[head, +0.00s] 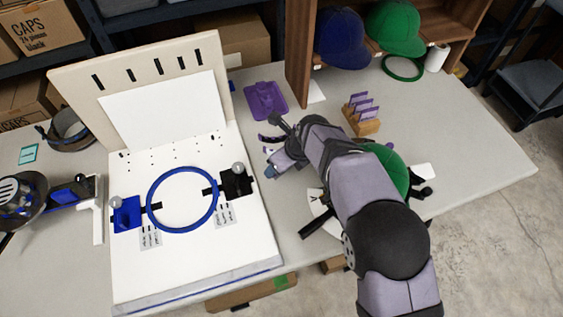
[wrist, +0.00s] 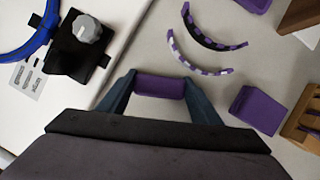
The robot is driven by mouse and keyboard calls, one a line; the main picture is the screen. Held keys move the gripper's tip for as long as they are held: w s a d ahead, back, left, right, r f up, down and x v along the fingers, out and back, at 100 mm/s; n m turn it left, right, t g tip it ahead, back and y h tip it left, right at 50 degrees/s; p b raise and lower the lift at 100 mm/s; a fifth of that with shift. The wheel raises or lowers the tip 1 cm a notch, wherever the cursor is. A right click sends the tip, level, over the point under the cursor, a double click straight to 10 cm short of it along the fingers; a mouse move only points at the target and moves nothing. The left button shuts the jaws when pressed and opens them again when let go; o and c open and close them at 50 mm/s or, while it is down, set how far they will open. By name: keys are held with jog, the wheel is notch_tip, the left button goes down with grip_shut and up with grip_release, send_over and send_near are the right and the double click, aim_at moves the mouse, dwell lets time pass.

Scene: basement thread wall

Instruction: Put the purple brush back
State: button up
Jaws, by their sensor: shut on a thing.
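My gripper (wrist: 158,88) is shut on a purple block-like piece (wrist: 160,86), which I take to be the purple brush; only its upper face shows between the two blue-grey fingers. In the head view my gripper (head: 279,165) is over the table just right of the white board, and the arm hides much of what lies below it. A purple tray (head: 266,100) lies on the table behind the gripper. A separate purple block (wrist: 255,109) stands right of the gripper in the wrist view.
Two curved checkered purple strips (wrist: 200,55) lie ahead of the gripper. A wooden rack with purple cards (head: 361,120) stands to the right. The white board (head: 190,260) with its blue hoop (head: 150,197) is at left. Green and blue caps (head: 341,38) sit on the shelf.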

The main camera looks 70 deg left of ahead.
jog(key=shift+f, duration=0.1)
jog(key=o, duration=1)
jog(key=shift+o, duration=0.2)
jog(key=v, duration=1.2)
